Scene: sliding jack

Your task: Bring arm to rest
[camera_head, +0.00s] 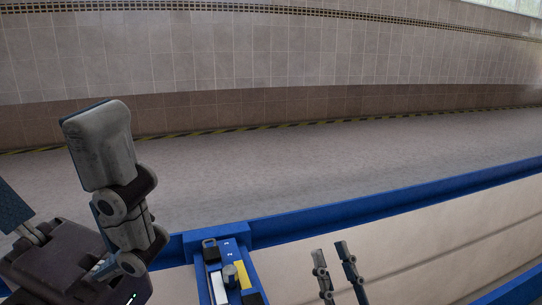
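My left gripper (56,172) is large and close to the camera at the left. One grey finger pad points up, the other is cut off at the left edge; the fingers are spread and nothing shows between them. My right gripper (332,252) is at the bottom centre. Its two slim fingers point up with a gap between them and hold nothing visible; its body is below the frame. A blue sliding-jack unit (244,256) with a grey round knob (230,274), a white block (218,287) and a yellow block (241,274) lies between the grippers, apart from both.
A blue frame edge (380,204) runs across the lower part, bordering a beige panel (440,240). Behind it is open grey floor (330,165), then a tiled wall (270,60) with a yellow-black stripe along its foot. Space above the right gripper is clear.

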